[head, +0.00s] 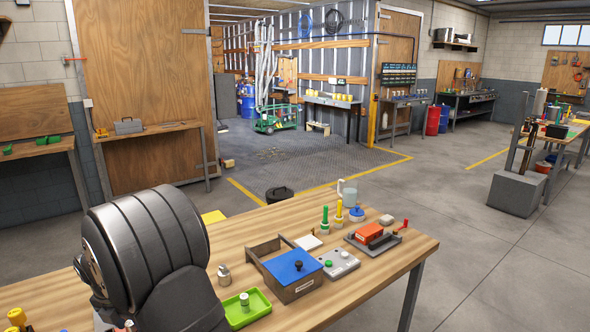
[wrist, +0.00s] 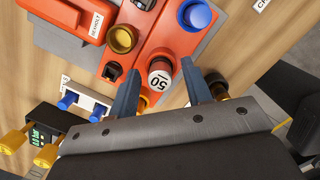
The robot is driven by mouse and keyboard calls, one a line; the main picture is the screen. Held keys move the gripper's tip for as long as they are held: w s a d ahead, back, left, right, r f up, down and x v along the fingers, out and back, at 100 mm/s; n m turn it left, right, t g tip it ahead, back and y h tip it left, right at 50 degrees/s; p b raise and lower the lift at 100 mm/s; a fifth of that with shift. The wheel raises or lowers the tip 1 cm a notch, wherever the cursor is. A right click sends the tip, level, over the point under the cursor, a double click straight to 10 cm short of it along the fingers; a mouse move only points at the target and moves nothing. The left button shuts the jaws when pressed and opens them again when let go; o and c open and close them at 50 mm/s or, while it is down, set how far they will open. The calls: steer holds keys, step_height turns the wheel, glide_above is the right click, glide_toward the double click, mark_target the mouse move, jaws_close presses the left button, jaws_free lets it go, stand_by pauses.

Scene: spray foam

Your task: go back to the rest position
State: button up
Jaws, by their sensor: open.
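My gripper (wrist: 159,68) shows in the wrist view with its two blue-grey fingers apart. A round piece marked 50 (wrist: 159,75), pale with a reddish top, shows between the fingers. No finger clearly touches it, and I cannot tell its distance. It stands by an orange-red holder (wrist: 142,60) with a brass-coloured cup (wrist: 122,38) and a blue cap (wrist: 195,14). In the head view my dark arm link fills the lower left, and the fingers are not visible there.
The wooden table (head: 375,290) carries a green tray (head: 262,303), a box with a blue lid (head: 293,265), a grey panel with buttons (head: 338,263) and a red block (head: 369,232). Upright green and yellow pieces stand behind. The table's right front is bare.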

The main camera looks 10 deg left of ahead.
steer(key=shift+r, duration=1.8)
